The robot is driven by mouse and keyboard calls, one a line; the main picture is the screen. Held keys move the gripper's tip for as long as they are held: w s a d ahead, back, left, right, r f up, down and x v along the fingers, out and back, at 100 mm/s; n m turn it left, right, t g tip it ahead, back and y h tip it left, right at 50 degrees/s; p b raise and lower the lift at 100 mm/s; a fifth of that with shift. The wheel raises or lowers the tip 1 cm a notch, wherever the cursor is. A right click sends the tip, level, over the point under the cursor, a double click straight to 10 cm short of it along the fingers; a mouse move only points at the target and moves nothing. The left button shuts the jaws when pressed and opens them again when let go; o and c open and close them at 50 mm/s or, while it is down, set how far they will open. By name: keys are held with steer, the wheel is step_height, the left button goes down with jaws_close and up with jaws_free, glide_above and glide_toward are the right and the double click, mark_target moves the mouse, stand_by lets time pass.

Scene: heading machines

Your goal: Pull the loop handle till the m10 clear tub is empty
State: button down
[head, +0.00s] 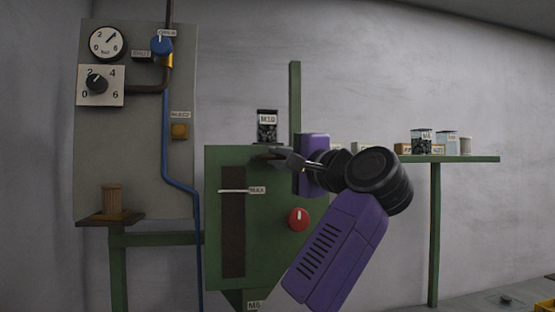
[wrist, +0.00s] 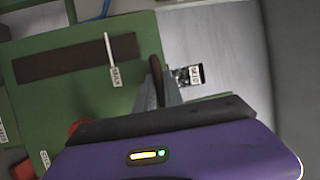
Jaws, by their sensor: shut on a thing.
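A green machine panel (head: 268,230) has a dark upright slot (head: 233,240) with a white line marked MAX (head: 233,191). The brown loop handle (head: 262,156) is near the panel's top edge, partly hidden by my fingers. It also shows in the wrist view (wrist: 155,82), between the fingers. My gripper (head: 280,158) is shut on it, reaching in from the right. A clear tub (head: 267,131) with dark contents stands just above the panel's top edge. Its label seems to end in 10. The tub also shows in the wrist view (wrist: 183,75), beyond the fingertips.
A red knob (head: 298,219) sits on the panel below my gripper. A grey board (head: 135,150) at left carries a gauge (head: 106,42), a dial (head: 97,84) and a blue knob (head: 162,46). A green shelf (head: 470,159) at right holds several labelled tubs.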

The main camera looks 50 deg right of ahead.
steer(key=shift+s+a+f, duration=0.1)
steer(key=shift+s+a, duration=0.15)
steer(key=shift+s, duration=0.2)
steer(key=c, duration=1.5)
jaws_free()
steer(key=shift+a, duration=0.1)
steer(key=shift+o, duration=0.2)
steer(key=b+v, duration=0.2)
steer(key=v, duration=0.6)
